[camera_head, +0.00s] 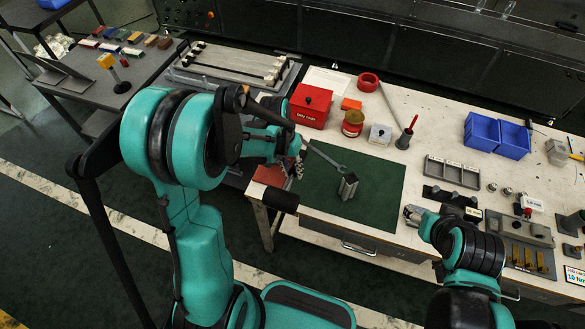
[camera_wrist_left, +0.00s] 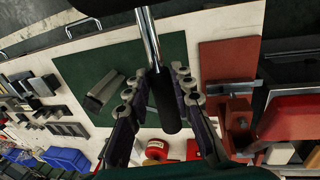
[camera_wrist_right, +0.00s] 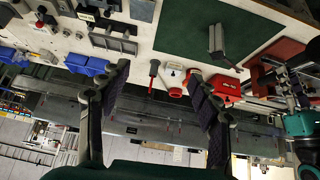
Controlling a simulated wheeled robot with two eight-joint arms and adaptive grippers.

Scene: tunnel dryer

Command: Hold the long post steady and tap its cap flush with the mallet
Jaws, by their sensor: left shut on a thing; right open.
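My left gripper (camera_head: 298,163) is shut on the black grip (camera_wrist_left: 164,100) of a bright metal rod (camera_wrist_left: 148,40). The block also shows in the left wrist view (camera_wrist_left: 103,90) and right wrist view (camera_wrist_right: 216,40).
The green mat (camera_head: 385,190) is mostly bare. Blue bins (camera_head: 482,131) and a grey tray (camera_head: 453,172) stand right. A dark side table (camera_head: 75,85) is left.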

